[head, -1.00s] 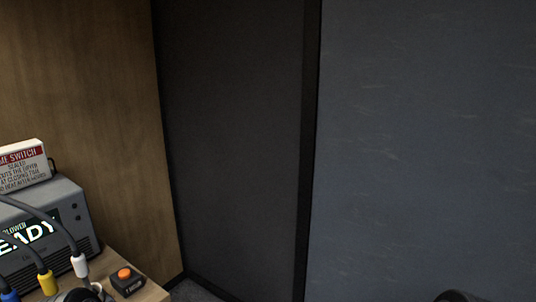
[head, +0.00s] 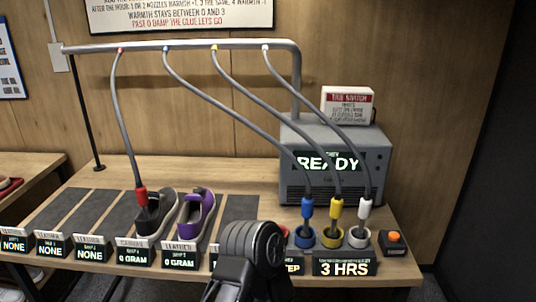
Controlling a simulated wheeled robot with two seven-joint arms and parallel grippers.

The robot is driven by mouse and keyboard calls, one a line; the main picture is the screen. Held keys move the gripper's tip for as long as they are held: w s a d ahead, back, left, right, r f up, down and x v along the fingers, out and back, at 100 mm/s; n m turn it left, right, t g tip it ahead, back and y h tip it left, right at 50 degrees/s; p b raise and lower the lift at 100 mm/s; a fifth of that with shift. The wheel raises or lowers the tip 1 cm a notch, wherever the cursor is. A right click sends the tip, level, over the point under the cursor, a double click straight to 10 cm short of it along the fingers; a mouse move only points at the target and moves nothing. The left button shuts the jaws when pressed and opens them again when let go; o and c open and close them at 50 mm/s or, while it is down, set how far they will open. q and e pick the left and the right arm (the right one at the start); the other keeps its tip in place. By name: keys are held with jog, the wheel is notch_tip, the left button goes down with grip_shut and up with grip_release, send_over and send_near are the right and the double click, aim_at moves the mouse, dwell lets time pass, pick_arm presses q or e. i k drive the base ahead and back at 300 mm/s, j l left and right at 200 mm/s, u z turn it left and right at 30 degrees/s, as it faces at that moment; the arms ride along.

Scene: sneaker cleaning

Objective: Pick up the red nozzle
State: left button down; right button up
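The red nozzle (head: 141,196) hangs on a grey hose from the overhead rail, its tip at the opening of a black and grey sneaker (head: 155,215). I cannot tell whether the tip is inside. A dark link of one of my arms rises from the bottom centre, well to the right of the red nozzle and apart from it. No gripper fingers show, so neither gripper can be seen.
A purple sneaker (head: 196,212) stands right of the black one. Blue (head: 307,208), yellow (head: 335,209) and white (head: 365,209) nozzles stand in holders before the grey blower (head: 345,160). An orange button (head: 393,237) is at the right. The grey rail (head: 180,46) spans overhead.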

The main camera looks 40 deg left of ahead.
aim_at(141, 191)
jog(key=u, duration=2.1)
jog(key=j+z, duration=0.1)
jog(key=z, duration=0.3)
jog(key=j+z, duration=0.15)
jog(key=z, duration=0.2)
jog(key=i+j+z, duration=0.1)
jog(key=z, duration=0.3)
jog(key=j+z, duration=0.2)
jog(key=z, duration=0.2)
jog(key=k+j+z, duration=0.15)
jog(key=j, duration=0.25)
jog(key=j+z, duration=0.1)
jog(key=j, duration=0.3)
jog(key=k+j+z, duration=0.15)
jog(key=j, duration=0.25)
jog(key=k+j+z, duration=0.15)
jog(key=j, duration=0.2)
jog(key=k+j+z, duration=0.15)
jog(key=j, duration=0.2)
jog(key=k+j, duration=0.2)
jog(key=j, duration=0.25)
jog(key=i, duration=0.35)
